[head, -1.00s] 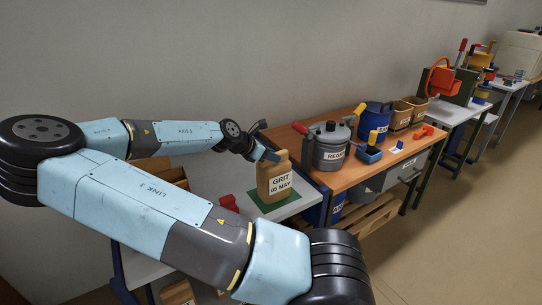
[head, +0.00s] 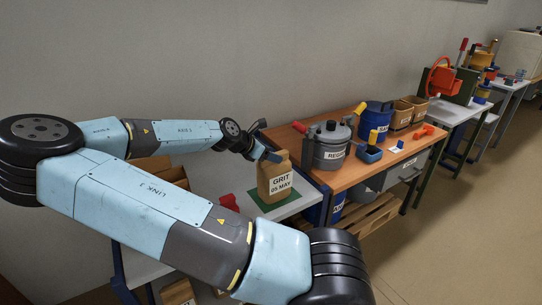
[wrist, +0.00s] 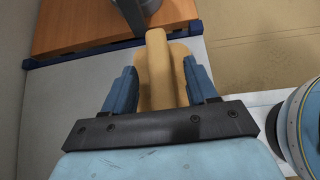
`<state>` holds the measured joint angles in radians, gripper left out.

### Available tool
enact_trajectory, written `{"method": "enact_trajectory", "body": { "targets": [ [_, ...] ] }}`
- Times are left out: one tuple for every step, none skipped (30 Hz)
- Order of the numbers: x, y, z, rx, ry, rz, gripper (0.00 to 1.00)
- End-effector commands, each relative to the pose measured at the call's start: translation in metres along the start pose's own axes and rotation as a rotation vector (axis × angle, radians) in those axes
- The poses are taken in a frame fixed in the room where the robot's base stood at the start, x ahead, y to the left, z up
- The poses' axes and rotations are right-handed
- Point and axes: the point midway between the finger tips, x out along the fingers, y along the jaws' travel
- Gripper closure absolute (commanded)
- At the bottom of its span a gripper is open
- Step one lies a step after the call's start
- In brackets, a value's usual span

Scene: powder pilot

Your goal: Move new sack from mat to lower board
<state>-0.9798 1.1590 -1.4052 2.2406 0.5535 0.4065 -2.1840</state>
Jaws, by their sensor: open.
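The tan sack (head: 273,180), labelled "GRIT 05 MAY", stands upright on the green mat (head: 288,206) at the end of a pale bench. My gripper (head: 264,150) is at the top of the sack. In the wrist view my gripper (wrist: 161,88) is open, its two blue fingers on either side of the sack (wrist: 158,62), with a gap showing at the left finger. The sack's neck points away between the fingers. The lower board is not clearly identifiable; a wooden slatted board (head: 372,215) lies low under the orange bench.
The orange-topped bench (head: 343,172) stands just right of the sack, with a grey "REGRIT" pot (head: 329,150), a blue drum (head: 375,118), a blue scoop (head: 369,153) and tan bins (head: 402,115). A red-handled item (head: 229,201) sits left of the mat. Floor at right is clear.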

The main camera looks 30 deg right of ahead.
Motion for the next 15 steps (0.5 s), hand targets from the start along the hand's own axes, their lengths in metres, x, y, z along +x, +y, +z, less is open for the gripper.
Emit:
{"method": "enact_trajectory", "body": {
  "targets": [
    [-0.005, 0.001, -0.001, -0.002, 0.001, 0.003, 0.43],
    [-0.009, 0.001, -0.001, -0.002, 0.002, 0.003, 0.43],
    [-0.014, 0.001, -0.001, -0.002, 0.002, 0.003, 0.43],
    [-0.018, 0.001, -0.001, -0.002, 0.002, 0.004, 0.43],
    [-0.023, 0.001, -0.001, -0.003, 0.001, 0.005, 0.43],
    [-0.03, 0.001, -0.001, -0.001, 0.001, 0.004, 0.43],
    [-0.035, 0.001, -0.001, -0.003, 0.001, 0.005, 0.43],
    [-0.041, 0.001, -0.001, -0.002, 0.002, 0.005, 0.43],
    [-0.048, 0.001, -0.001, -0.004, 0.002, 0.004, 0.43],
    [-0.054, 0.001, -0.001, -0.002, 0.001, 0.005, 0.43],
    [-0.059, 0.001, -0.001, -0.002, 0.001, 0.004, 0.43],
    [-0.066, 0.001, -0.001, -0.001, 0.002, 0.004, 0.43],
    [-0.071, 0.001, -0.001, -0.002, 0.002, 0.004, 0.43],
    [-0.076, 0.001, -0.001, -0.003, 0.002, 0.003, 0.43],
    [-0.083, 0.001, -0.001, -0.002, 0.002, 0.003, 0.43]
  ]
}}
